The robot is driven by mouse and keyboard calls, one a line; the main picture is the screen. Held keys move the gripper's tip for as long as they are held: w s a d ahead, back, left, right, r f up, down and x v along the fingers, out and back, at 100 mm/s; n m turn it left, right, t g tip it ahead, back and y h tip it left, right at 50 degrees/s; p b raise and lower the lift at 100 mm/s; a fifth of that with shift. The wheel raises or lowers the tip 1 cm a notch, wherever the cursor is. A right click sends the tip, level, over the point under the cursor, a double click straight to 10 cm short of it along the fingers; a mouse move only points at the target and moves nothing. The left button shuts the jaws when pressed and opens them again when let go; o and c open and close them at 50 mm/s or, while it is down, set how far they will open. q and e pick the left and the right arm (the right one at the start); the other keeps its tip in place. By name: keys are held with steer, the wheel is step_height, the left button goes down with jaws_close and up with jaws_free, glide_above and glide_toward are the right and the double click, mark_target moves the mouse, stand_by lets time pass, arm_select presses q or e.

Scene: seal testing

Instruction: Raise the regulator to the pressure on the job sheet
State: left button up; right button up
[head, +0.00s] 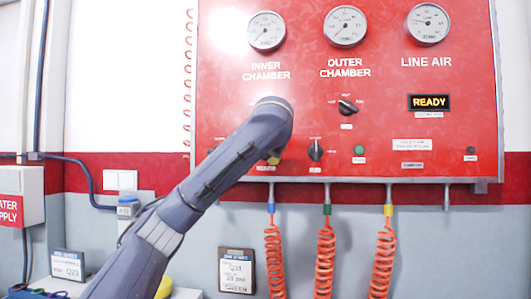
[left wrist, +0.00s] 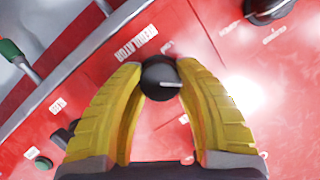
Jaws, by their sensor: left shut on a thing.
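The regulator knob (left wrist: 161,80) is round and black with a white pointer line, on the red panel beside a white label. My left gripper (left wrist: 161,72) has its yellow fingers closed on both sides of the knob. In the head view, my arm hides the knob and most of the gripper; only a yellow bit of the gripper (head: 274,160) shows. The inner chamber gauge (head: 266,31), outer chamber gauge (head: 345,26) and line air gauge (head: 428,24) are above. Their readings are too small to tell.
Two black selector knobs, an upper one (head: 347,107) and a lower one (head: 315,151), are right of my arm. A green button (head: 359,150) and a lit READY display (head: 430,102) are farther right. Orange coiled hoses (head: 326,262) hang under the panel.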

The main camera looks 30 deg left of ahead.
arm_select(q)
steer(key=o, duration=1)
steer(key=shift+w+a+f, duration=0.1)
steer(key=shift+f, duration=0.1)
steer(key=o, duration=0.3)
steer(key=shift+r, duration=0.1)
steer(key=shift+v, duration=6)
